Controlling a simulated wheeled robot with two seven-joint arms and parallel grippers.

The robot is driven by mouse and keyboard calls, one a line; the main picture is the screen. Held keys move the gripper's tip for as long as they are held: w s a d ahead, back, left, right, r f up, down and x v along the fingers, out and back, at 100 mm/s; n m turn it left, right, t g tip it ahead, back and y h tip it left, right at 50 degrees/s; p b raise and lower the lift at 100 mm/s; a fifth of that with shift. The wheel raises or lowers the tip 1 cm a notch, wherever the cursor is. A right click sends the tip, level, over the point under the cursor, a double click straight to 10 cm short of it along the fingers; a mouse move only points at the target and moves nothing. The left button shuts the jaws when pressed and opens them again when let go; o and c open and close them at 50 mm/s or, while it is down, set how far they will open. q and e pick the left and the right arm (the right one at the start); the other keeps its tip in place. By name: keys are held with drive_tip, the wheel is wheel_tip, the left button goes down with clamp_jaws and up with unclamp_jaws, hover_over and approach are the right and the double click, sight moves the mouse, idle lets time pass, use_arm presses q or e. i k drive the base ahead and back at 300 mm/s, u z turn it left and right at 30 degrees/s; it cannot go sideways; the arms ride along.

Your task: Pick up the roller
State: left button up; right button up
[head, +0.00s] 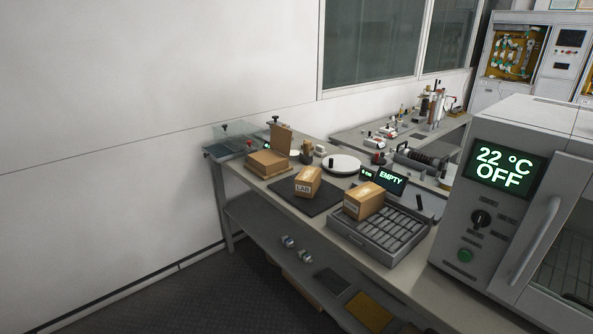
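I cannot clearly pick out a roller. A dark ribbed cylinder in a frame (420,158) lies on the bench behind the front table, left of the oven; it may be a rheostat or a roller, I cannot tell which. A small dark upright piece (331,163) stands on a round white plate (347,168) on the front table. Neither of my grippers is in view.
The front table (284,197) holds a box marked LAB (308,181) on a dark mat, another box (363,200) on a slotted grey tray (381,252), and a display reading EMPTY (390,179). A large oven (478,224) reading 22 °C OFF stands at right. Floor at left is clear.

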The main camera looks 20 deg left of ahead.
sight(305, 157)
drive_tip(key=z, duration=0.05)
drive_tip(key=k, duration=0.15)
drive_tip(key=u, duration=0.6)
drive_tip(key=i, duration=0.55)
drive_tip(key=u, duration=0.45)
